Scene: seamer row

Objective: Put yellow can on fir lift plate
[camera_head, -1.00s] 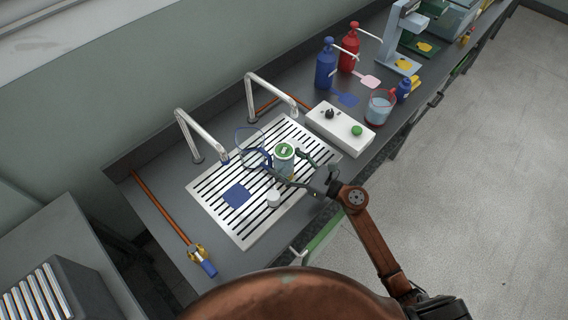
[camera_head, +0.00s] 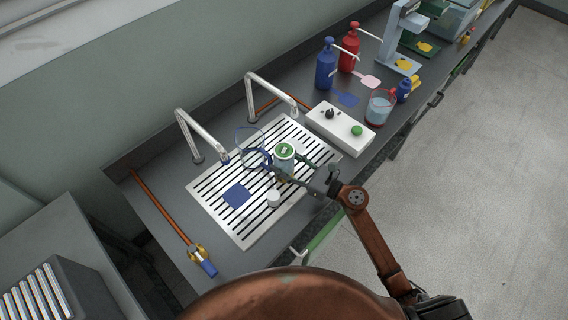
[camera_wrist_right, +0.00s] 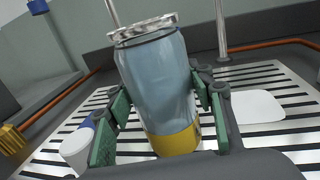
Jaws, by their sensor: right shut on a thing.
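In the right wrist view the can (camera_wrist_right: 157,85) is grey-blue with a yellow band at the bottom and a silver rim, and looks slightly tilted. My right gripper (camera_head: 293,172) is shut on its lower part; green finger pads flank it in the wrist view (camera_wrist_right: 160,125). I cannot tell whether the can touches the rack. A dark green plate (camera_head: 410,43) with a yellow patch lies by the machines at the far right. My left gripper is not in view.
A white control box (camera_head: 340,130), a glass jug (camera_head: 379,108), a blue bottle (camera_head: 326,66) and a red bottle (camera_head: 349,52) lie toward the machines. A small white cup (camera_head: 273,198) is near.

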